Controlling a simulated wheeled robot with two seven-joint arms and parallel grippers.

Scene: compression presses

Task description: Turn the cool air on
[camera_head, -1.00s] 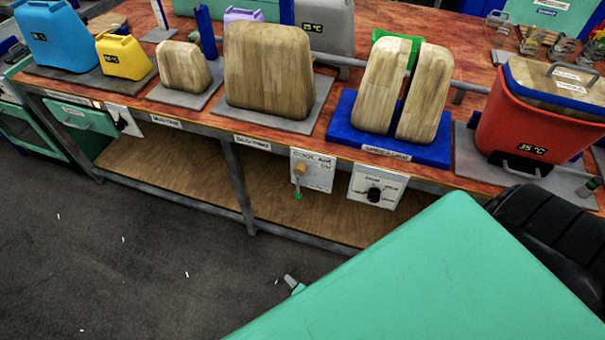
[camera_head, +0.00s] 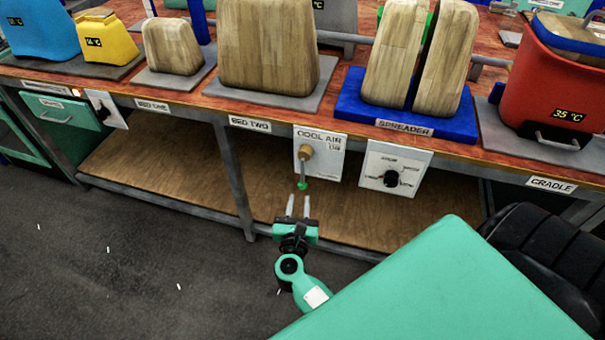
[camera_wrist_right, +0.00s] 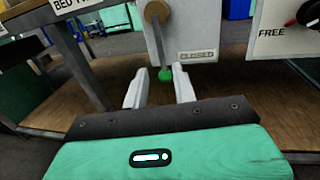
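The cool air panel (camera_head: 319,156) is a white plate on the front of the bench, labelled "COOL AIR" and "ON". On it is a round tan knob (camera_head: 305,152) with a thin lever hanging down to a green tip (camera_head: 302,186). My right gripper (camera_head: 298,205) is just below the green tip, with its two pale fingers apart and pointing up at it. In the right wrist view, the green tip (camera_wrist_right: 165,75) shows between and beyond the open fingers (camera_wrist_right: 158,88), and the panel reads "CLOSED" low down. My left gripper is not in view.
A second white panel (camera_head: 395,167) with a black dial sits right of the cool air panel. A bench leg (camera_head: 235,180) stands to the left, and a lower wooden shelf (camera_head: 160,171) lies behind my gripper. The wooden blocks and red bin (camera_head: 540,90) are on the bench top.

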